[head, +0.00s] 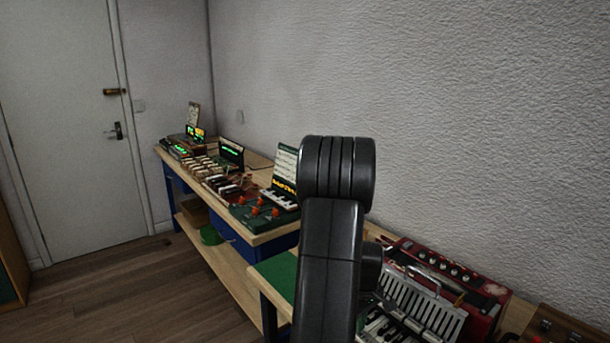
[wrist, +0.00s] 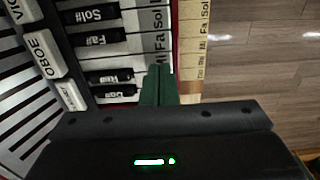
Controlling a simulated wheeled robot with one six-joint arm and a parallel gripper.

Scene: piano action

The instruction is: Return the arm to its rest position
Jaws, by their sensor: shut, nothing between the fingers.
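My gripper (wrist: 158,78) shows in the wrist view as two dark green fingers pressed together, shut with nothing between them. It is over the edge of a piano keyboard (wrist: 125,45) with note labels on white and black keys; I cannot tell if it touches. In the head view my black arm (head: 335,230) rises in the middle and hides part of the bench; the gripper is not visible there. The red accordion (head: 487,294) lies to the right of my arm, with its keys (head: 378,328) partly hidden.
A wooden bench (head: 236,284) with keyboards and small devices runs back toward a white door (head: 75,130). A textured wall (head: 480,120) stands behind. Register tabs (wrist: 42,55) lie left of the fingers. Open wooden floor (wrist: 262,60) shows beyond the bench edge.

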